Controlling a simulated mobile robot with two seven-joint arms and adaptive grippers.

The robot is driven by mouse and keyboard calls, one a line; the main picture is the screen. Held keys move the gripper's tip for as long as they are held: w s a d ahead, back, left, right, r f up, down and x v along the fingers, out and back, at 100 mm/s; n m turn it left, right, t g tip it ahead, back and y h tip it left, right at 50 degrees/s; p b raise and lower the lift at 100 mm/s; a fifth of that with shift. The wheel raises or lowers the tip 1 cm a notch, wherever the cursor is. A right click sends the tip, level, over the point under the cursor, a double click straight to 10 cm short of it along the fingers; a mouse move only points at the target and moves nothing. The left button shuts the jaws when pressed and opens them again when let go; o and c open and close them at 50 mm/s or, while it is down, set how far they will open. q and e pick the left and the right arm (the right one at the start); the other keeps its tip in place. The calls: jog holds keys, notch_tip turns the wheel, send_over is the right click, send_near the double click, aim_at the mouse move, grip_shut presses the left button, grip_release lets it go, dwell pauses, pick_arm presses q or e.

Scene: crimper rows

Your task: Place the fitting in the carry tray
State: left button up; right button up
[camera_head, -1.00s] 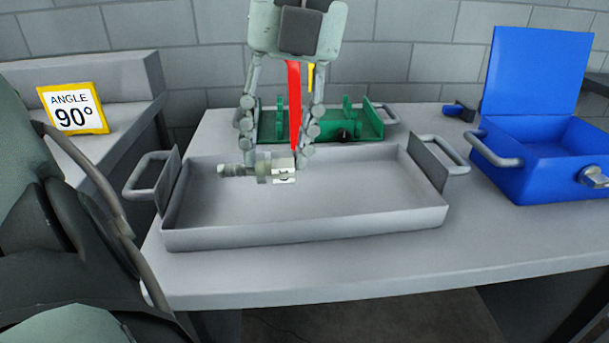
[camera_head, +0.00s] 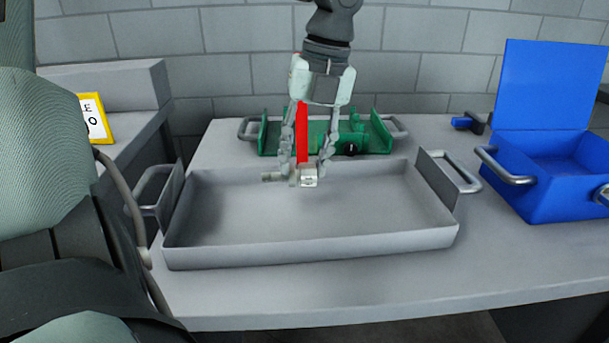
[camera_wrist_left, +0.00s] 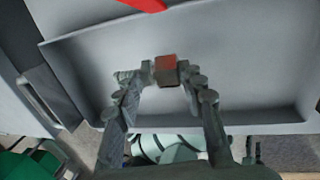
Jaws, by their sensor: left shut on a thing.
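The fitting (camera_head: 309,177) is a small pale metal piece with a narrower grey stem pointing left. My left gripper (camera_head: 304,172) reaches down from above and is shut on it. In the head view it holds the fitting over the back half of the carry tray (camera_head: 330,248), a wide shallow grey tray with a raised handle plate at each end. The left wrist view shows the fitting (camera_wrist_left: 165,70) between the fingertips, its face tinted red, over the tray floor (camera_wrist_left: 225,60). I cannot tell whether the fitting touches the floor. My right gripper is not in view.
A green holder (camera_head: 375,137) with handles stands behind the tray. An open blue case (camera_head: 560,195) stands to the right, with a small blue and dark object (camera_head: 465,122) nearby. A red strip (camera_head: 303,130) shows between the fingers. A yellow-edged sign (camera_head: 95,118) is at left.

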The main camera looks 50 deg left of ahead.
aim_at(307, 165)
pick_arm(q)
notch_tip(307, 165, down, 4)
jog(key=shift+r, duration=0.1)
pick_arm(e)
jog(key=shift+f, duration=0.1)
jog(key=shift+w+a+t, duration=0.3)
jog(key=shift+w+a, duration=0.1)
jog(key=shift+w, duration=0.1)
pick_arm(q)
jog(key=o, duration=1.3)
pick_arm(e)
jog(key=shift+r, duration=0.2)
pick_arm(q)
jog(key=shift+r, duration=0.4)
notch_tip(307, 165, up, 11)
jog(key=w+d, duration=0.1)
jog(key=shift+w+d+p, duration=0.2)
jog(key=shift+w+p, duration=0.1)
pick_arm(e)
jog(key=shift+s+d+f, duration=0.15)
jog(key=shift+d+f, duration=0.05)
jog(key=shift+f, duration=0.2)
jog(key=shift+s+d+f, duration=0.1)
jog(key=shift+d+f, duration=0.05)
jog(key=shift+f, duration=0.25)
